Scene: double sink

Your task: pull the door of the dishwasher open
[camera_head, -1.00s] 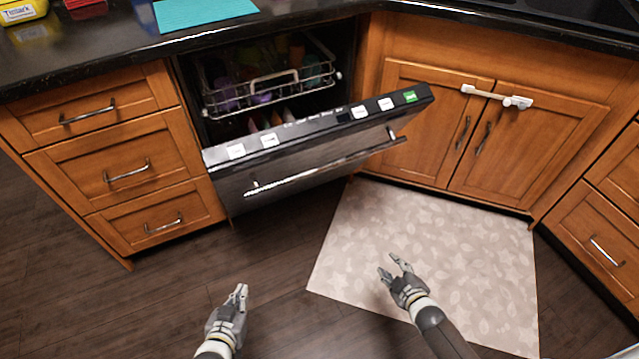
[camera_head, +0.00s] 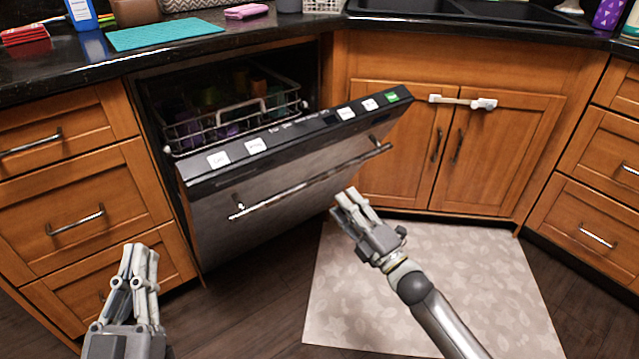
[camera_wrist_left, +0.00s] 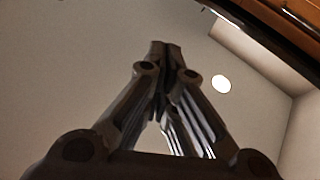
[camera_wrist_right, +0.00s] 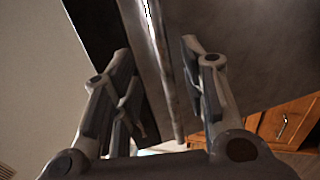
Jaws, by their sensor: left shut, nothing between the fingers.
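The dishwasher door (camera_head: 240,225) is partly open, tilted outward at the top, with a long bar handle (camera_head: 310,183) across its front. My right gripper (camera_head: 345,197) is just in front of and below the right part of the door, apart from the handle in the head view. In the right wrist view its fingers (camera_wrist_right: 160,65) are spread with the dark door behind them, and nothing is gripped. My left gripper (camera_head: 140,250) is at the lower left, in front of the drawers; its fingertips (camera_wrist_left: 165,48) meet in the left wrist view, holding nothing.
A wire rack (camera_head: 225,115) with dishes shows inside the dishwasher. Wooden drawers (camera_head: 85,215) stand on the left. A sink cabinet (camera_head: 450,150) with a white latch (camera_head: 462,101) stands on the right. A pale mat (camera_head: 430,295) covers the floor before it.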

